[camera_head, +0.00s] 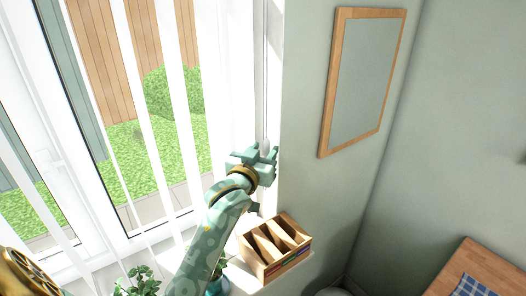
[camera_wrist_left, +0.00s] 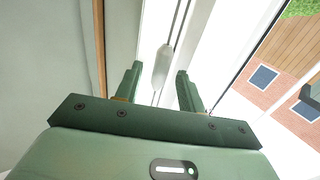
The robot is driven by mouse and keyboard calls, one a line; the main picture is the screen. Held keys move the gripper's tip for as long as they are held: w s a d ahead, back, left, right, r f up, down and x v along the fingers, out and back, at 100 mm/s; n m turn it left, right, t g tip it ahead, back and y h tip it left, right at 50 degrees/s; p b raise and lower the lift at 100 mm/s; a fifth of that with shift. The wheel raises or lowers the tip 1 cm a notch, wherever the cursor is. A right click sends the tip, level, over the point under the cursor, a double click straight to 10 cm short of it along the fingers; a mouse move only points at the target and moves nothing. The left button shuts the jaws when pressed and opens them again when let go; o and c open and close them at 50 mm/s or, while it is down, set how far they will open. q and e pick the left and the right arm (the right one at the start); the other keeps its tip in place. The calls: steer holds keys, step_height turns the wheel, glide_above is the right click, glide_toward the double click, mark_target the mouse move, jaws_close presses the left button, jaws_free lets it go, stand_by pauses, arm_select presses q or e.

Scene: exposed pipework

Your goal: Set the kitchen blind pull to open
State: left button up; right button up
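The blind pull (camera_wrist_left: 162,66) is a slim white weight on thin cords in the left wrist view. My left gripper (camera_wrist_left: 158,82) is open, with one green finger on each side of the pull. I see a gap on both sides, so the fingers do not look closed on it. In the head view my left gripper (camera_head: 268,154) is at the window's right edge, in front of the thin cord (camera_head: 265,105). The pull itself is hidden or too small to tell there. The white vertical blind slats (camera_head: 178,100) hang apart, with the garden showing between them. My right gripper is not in view.
A wooden organiser (camera_head: 272,248) stands on the sill just below my left gripper. A potted plant (camera_head: 140,282) stands left of my forearm, and another pot (camera_head: 217,285) is partly behind it. A wood-framed panel (camera_head: 362,82) hangs on the right wall. A wooden table (camera_head: 458,274) is at lower right.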

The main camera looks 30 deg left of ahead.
arm_select(q)
steer(key=s+d, duration=0.3)
steer(key=s, duration=1.3)
steer(key=shift+p, duration=0.35)
steer(key=shift+d, duration=0.1)
